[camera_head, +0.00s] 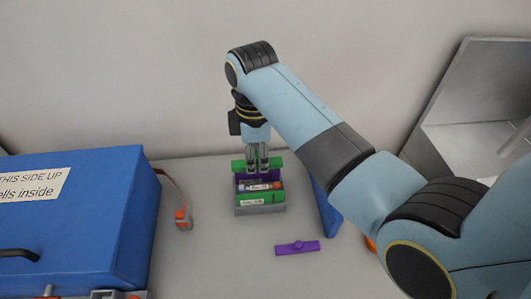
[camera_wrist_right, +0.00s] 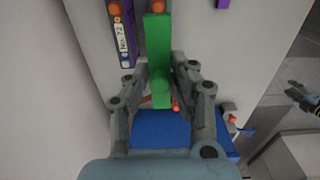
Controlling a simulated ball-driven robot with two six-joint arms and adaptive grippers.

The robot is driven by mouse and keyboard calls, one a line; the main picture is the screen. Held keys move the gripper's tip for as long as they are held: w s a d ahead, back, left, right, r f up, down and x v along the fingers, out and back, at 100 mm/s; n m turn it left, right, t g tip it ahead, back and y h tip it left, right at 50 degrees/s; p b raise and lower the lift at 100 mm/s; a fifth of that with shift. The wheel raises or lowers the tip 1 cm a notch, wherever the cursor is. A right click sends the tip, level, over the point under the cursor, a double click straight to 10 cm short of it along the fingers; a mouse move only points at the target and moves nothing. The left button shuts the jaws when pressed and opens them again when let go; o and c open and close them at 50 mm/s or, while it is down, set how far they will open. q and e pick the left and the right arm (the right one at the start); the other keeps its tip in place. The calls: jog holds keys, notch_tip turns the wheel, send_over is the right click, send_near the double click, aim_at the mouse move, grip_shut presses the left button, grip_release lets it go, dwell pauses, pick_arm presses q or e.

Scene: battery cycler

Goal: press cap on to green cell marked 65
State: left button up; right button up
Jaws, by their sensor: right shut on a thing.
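My right gripper (camera_head: 257,165) points down over the cell stand, shut on a green bar-shaped cap (camera_head: 249,165). In the right wrist view the green cap (camera_wrist_right: 158,50) sticks out between the fingers (camera_wrist_right: 160,85). A green cell (camera_head: 272,198) with a white label sits at the front of a grey stand (camera_head: 260,210); its number is too small to read. The cap is held above and behind it, apart from it. A purple cell (camera_head: 241,184) lies behind the green one; the wrist view shows a purple cell (camera_wrist_right: 122,40) labelled No. 72. My left gripper is not in view.
A purple cap (camera_head: 297,247) lies on the table, right of and in front of the stand. A blue panel (camera_head: 326,208) stands close right of the stand. A large blue box (camera_head: 90,220) fills the left. A grey open container (camera_head: 470,105) is at right.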

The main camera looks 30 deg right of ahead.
jog(key=shift+d+f, duration=0.1)
jog(key=shift+f, duration=0.3)
send_over(259, 187)
notch_tip(259, 187, down, 5)
jog(key=shift+r, duration=0.2)
jog(key=shift+f+b, duration=0.65)
jog(key=shift+f, duration=0.25)
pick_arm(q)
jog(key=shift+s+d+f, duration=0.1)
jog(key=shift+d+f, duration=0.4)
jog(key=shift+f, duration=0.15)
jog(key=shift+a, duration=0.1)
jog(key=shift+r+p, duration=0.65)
pick_arm(e)
jog(key=shift+f, duration=0.55)
dwell(0.6)
jog(key=o, duration=0.9)
